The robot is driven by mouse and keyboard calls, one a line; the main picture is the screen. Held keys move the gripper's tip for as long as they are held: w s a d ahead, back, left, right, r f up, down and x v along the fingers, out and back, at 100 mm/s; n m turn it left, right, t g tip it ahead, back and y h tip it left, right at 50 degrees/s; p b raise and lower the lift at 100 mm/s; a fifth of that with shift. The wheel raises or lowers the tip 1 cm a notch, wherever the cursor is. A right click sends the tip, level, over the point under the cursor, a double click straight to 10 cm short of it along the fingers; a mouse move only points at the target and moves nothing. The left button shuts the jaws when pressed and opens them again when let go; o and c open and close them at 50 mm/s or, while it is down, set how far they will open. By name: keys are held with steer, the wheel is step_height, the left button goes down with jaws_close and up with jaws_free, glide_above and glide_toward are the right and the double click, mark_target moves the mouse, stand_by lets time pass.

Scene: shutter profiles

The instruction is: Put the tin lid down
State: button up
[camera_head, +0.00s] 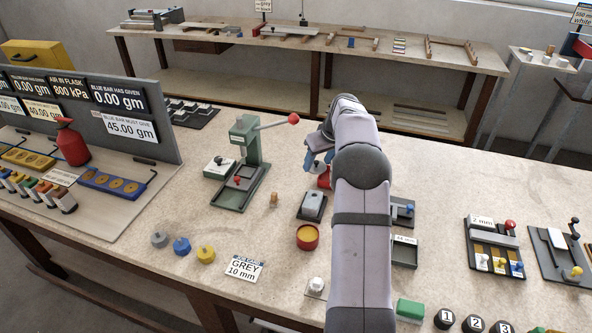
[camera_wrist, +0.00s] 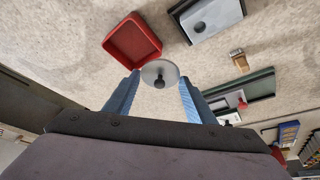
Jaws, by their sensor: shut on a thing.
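The tin lid (camera_wrist: 160,72) is a pale grey disc with a dark knob. In the wrist view it sits between the blue fingertips of my gripper (camera_wrist: 158,84), which is shut on it. In the head view my gripper (camera_head: 318,164) is above the bench, right of the green press, and the lid is hard to make out there. A red square tray (camera_wrist: 132,42) lies just beyond the lid in the wrist view; it partly shows below the gripper in the head view (camera_head: 323,180). A round red tin (camera_head: 307,237) with a yellowish-brown inside stands nearer the front.
A dark block with a grey top (camera_head: 312,206) lies between tray and tin. A small wooden peg (camera_head: 273,199) stands left of it. The green press (camera_head: 241,165) with a red-knobbed lever rises further left. Bare bench shows left of the tin and at the right rear.

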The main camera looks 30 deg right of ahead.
steer(key=p, duration=0.3)
glide_toward(295, 175)
steer(key=shift+w+d+f, duration=0.35)
steer(key=shift+w+f, duration=0.3)
steer(key=shift+w, duration=0.25)
steer(key=shift+w+a+f, duration=0.3)
steer(key=shift+w+f, duration=0.05)
steer(key=shift+w, duration=0.05)
steer(key=shift+f, duration=0.1)
steer(key=shift+f+p, duration=0.95)
steer(key=shift+f, duration=0.5)
steer(key=shift+f, duration=0.1)
steer(key=shift+f+b, duration=0.15)
steer(key=shift+b, duration=0.15)
steer(key=o, duration=1.1)
